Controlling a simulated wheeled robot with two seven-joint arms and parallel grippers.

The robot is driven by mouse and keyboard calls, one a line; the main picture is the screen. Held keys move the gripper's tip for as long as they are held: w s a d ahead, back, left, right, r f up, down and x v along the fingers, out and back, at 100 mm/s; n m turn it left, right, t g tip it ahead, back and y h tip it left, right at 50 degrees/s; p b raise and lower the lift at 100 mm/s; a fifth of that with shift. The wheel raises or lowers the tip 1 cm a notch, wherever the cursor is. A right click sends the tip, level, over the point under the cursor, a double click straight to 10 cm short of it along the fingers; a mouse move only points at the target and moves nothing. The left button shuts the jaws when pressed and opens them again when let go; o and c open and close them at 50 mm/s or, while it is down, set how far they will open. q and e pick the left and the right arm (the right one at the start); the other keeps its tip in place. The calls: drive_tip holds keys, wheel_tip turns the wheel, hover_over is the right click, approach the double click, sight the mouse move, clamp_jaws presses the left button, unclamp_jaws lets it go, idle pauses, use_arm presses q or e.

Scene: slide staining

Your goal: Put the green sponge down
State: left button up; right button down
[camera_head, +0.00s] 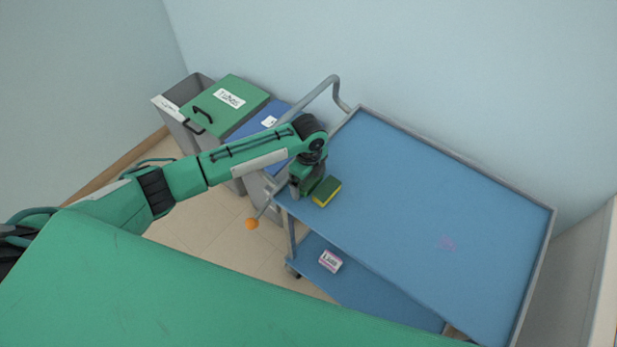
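The green sponge (326,191), with a yellow layer along its lower side, is at the near left corner of the blue cart top (420,200). My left gripper (309,188) points down right beside the sponge, at its left end. The wrist hides the fingertips, so I cannot tell whether they grip the sponge or are apart from it. I also cannot tell whether the sponge rests on the cart top or hangs just above it. My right gripper is not in view.
A faint pink stain (447,243) marks the cart top, which is otherwise clear. A small white and pink box (330,261) lies on the lower shelf. Bins with a green lid (232,98) and a blue lid (257,124) stand behind my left arm. An orange knob (252,224) sticks out near the cart's corner.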

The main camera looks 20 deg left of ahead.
use_arm(q)
drive_tip(key=shift+r, duration=0.1)
wheel_tip(320, 180, up, 12)
drive_tip(key=b, duration=0.1)
drive_tip(key=shift+b, duration=0.35)
drive_tip(key=shift+r, duration=0.1)
idle(0.3)
